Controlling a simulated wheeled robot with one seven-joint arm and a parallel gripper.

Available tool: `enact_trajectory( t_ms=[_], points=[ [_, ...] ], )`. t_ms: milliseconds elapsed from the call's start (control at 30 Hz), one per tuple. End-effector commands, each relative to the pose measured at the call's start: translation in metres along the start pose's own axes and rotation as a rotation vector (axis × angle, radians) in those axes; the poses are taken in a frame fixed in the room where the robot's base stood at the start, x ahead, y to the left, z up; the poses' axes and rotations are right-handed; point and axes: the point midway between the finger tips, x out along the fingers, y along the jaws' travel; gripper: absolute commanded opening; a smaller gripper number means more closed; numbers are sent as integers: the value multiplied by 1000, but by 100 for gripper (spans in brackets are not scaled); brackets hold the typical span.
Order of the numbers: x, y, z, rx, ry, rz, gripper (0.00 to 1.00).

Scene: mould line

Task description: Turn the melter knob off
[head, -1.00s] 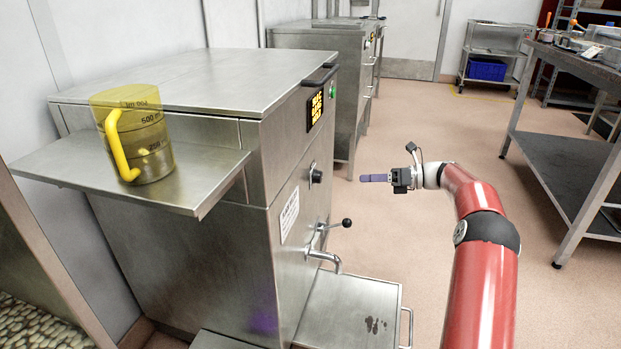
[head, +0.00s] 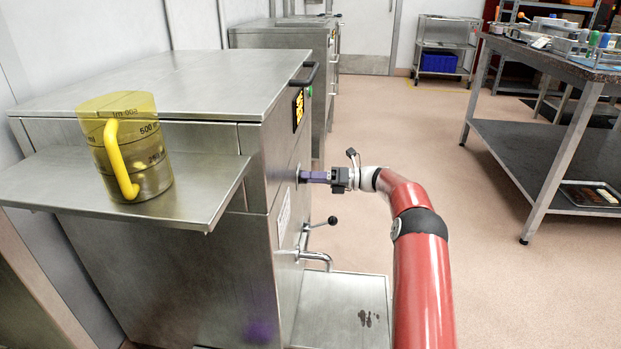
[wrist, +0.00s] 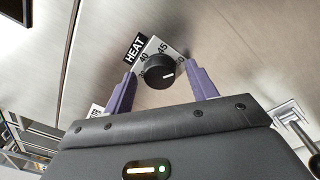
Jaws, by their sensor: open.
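The melter knob (wrist: 161,71) is black and round with a white pointer mark, under a HEAT label (wrist: 134,47) and a number scale in the wrist view. My gripper (head: 302,176) is at the melter's front, its purple fingers pointing at it. In the wrist view the open fingers (wrist: 160,78) stand on either side of the knob, with gaps visible. In the head view the fingers hide most of the knob.
A tap with a black-ball lever (head: 331,220) sticks out below my gripper. A yellow measuring jug (head: 122,150) stands on the side shelf (head: 215,190). A steel workbench (head: 560,60) is at the right. The floor between is clear.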

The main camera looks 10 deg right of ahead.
Motion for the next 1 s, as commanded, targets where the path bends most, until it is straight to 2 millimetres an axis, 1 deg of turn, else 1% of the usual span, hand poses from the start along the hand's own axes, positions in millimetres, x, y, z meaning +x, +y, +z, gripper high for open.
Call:
enact_trajectory(
  t_ms=[267, 367, 600, 633, 867, 1000],
  points=[
    [3, 0, 0, 0, 0, -1, 57],
    [3, 0, 0, 0, 0, -1, 47],
    [3, 0, 0, 0, 0, -1, 15],
    [3, 0, 0, 0, 0, -1, 13],
    [2, 0, 0, -18, 1, -2, 13],
    [2, 0, 0, -66, 2, -5, 13]
  ],
)
